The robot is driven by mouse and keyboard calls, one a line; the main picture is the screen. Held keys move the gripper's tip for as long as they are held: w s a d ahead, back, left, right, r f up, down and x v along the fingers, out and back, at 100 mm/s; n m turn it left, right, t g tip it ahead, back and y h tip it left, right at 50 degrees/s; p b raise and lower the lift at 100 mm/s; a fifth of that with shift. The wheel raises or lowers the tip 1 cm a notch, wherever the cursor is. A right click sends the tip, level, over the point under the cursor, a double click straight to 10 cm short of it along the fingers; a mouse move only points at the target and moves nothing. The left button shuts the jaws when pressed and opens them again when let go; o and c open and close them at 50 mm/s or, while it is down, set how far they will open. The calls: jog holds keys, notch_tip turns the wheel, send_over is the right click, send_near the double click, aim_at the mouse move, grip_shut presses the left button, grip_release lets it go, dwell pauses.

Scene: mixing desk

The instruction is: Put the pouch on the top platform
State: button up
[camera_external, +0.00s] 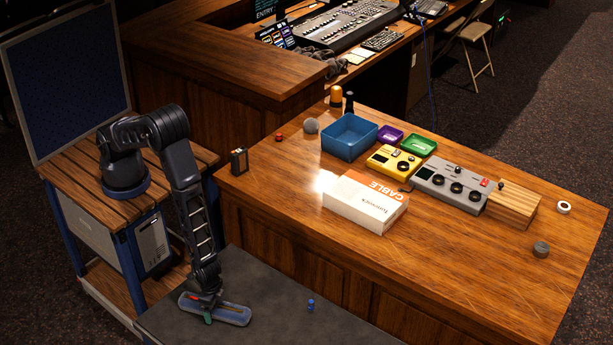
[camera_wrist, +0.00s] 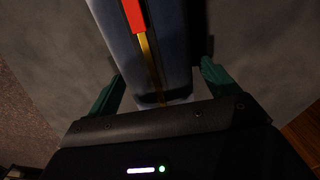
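The pouch (camera_external: 234,314) is a blue-grey, rounded long case lying on the low dark grey platform (camera_external: 265,290). In the wrist view the pouch (camera_wrist: 170,55) shows a gold zip and a red pull. My gripper (camera_external: 208,308) is down at the left part of the pouch. In the wrist view, my gripper's (camera_wrist: 160,88) two green fingers stand apart on either side of the pouch, with a visible gap at the right finger. The wooden desk top (camera_external: 290,230) is the higher surface beside the grey platform. The pouch's underside is hidden.
A small blue item (camera_external: 310,304) stands right of the pouch. The desk holds a white and orange box (camera_external: 365,203), a blue bin (camera_external: 349,137), a yellow device (camera_external: 394,160), a grey device (camera_external: 451,186) and a wooden block (camera_external: 513,204).

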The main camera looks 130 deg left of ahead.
jog(key=s+a+r+m+t, duration=0.1)
jog(key=s+a+r, duration=0.15)
jog(key=r, duration=1.15)
jog(key=s+a+r, duration=0.1)
jog(key=s+r, duration=0.2)
jog(key=r, duration=1.2)
jog(key=s+a+r+m+t, duration=0.1)
jog(key=s+a+r, duration=0.15)
jog(key=r, duration=1.15)
jog(key=s+a+r+m+t, duration=0.1)
jog(key=s+a+r, duration=0.1)
jog(key=s+r, duration=0.6)
jog(key=s+a+r+m+t, duration=0.1)
jog(key=s+r, duration=0.7)
jog(key=s, duration=0.8)
jog(key=shift+a+t, duration=0.3)
jog(key=shift+a, duration=0.55)
jog(key=shift+s, duration=0.1)
